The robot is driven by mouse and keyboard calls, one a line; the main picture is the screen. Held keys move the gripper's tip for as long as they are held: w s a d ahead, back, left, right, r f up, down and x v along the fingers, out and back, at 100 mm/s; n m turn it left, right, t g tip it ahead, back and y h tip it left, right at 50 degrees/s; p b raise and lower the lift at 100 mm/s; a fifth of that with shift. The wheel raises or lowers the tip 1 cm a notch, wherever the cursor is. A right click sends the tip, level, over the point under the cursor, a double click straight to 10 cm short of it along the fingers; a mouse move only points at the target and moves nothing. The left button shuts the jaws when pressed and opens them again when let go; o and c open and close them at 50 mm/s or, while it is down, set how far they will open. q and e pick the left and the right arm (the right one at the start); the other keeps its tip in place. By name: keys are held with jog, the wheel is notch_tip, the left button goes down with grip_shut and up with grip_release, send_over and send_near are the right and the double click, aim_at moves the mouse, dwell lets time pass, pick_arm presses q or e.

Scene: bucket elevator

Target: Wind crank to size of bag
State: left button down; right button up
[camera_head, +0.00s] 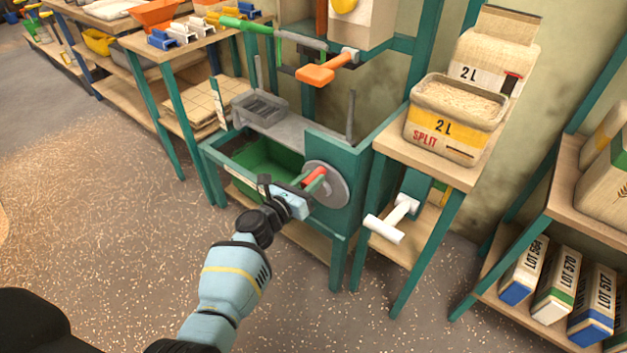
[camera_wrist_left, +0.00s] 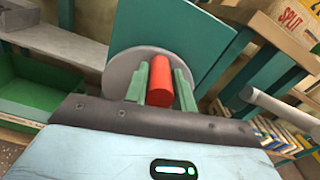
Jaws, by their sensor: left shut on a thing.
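The crank is a grey disc (camera_head: 337,186) on the side of the green machine, with a red-orange handle (camera_head: 314,178) sticking out. My left gripper (camera_head: 306,186) is shut on the handle. In the left wrist view the red handle (camera_wrist_left: 159,82) stands between the two green fingers, with the grey disc (camera_wrist_left: 118,76) behind it. A bag marked 2 L (camera_head: 497,48) stands on the wooden stand to the right. In front of it is an open container of grain marked 2 L and SPLIT (camera_head: 452,123). My right gripper is not in view.
A white T-shaped handle (camera_head: 390,222) lies low on the stand right of the crank. An orange-handled lever (camera_head: 325,68) juts out above the machine. A shelf of LOT boxes (camera_head: 559,286) stands at right. The floor at left is clear.

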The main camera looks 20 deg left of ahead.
pick_arm(q)
jog(key=shift+w+a+r+n, duration=0.25)
jog(key=shift+a+n, duration=0.15)
jog(key=shift+a, duration=0.2)
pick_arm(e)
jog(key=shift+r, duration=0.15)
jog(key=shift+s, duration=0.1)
pick_arm(q)
jog(key=shift+a+f+n+p, duration=0.15)
jog(key=shift+a+n+p, duration=0.2)
jog(key=shift+n, duration=0.45)
jog(key=shift+w+a+f+n, duration=0.2)
jog(key=shift+a+n, duration=0.1)
jog(key=shift+n, duration=0.4)
jog(key=shift+f, duration=0.1)
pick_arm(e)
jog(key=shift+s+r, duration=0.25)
pick_arm(q)
jog(key=shift+s, duration=0.1)
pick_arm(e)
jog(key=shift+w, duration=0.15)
